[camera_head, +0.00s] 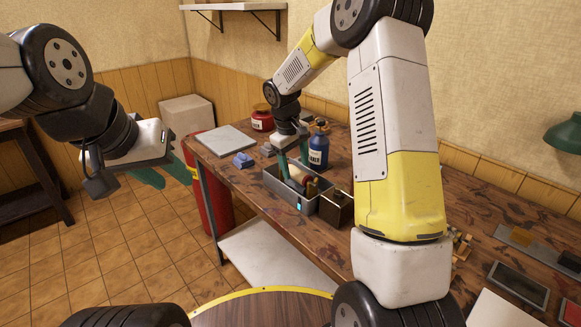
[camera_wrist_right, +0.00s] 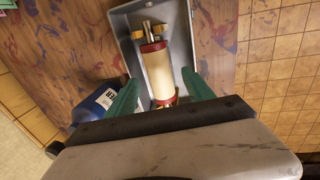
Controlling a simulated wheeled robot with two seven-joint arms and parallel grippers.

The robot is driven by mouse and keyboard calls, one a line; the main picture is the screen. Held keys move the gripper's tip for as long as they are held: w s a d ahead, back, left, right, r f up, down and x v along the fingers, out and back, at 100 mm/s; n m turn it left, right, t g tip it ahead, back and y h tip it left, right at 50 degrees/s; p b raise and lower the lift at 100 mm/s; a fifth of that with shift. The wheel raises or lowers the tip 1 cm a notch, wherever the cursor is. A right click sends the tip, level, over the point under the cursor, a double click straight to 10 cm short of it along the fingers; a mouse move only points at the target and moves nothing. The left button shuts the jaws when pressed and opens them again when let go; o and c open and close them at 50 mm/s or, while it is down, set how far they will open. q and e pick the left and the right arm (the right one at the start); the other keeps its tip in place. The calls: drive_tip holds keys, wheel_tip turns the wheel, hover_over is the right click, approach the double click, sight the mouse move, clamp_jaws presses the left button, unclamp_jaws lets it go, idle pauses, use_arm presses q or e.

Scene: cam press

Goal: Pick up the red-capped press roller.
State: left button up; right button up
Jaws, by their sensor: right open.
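The press roller (camera_wrist_right: 156,72) is cream with red end bands and brass-coloured fittings. It lies in a grey metal bin (camera_wrist_right: 182,30) in the right wrist view. In the head view the bin (camera_head: 284,198) stands on the bench, and the roller (camera_head: 297,173) is partly hidden. My right gripper (camera_wrist_right: 160,92) is open, with one teal finger on each side of the roller and visible gaps between. Its fingers hide part of the bin, and its body hides the roller's near end. My left gripper (camera_head: 163,174) is open and empty, away from the bench at the left.
A blue bottle (camera_head: 319,147) stands close behind the bin, and a dark box (camera_head: 337,208) stands at its right.

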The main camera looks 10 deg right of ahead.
drive_tip(key=shift+w+d+f, duration=0.1)
drive_tip(key=shift+d+f, duration=0.05)
drive_tip(key=shift+f, duration=0.55)
drive_tip(key=shift+d+f, duration=0.1)
drive_tip(key=shift+f, duration=0.55)
clamp_jaws()
drive_tip(key=shift+r, duration=0.15)
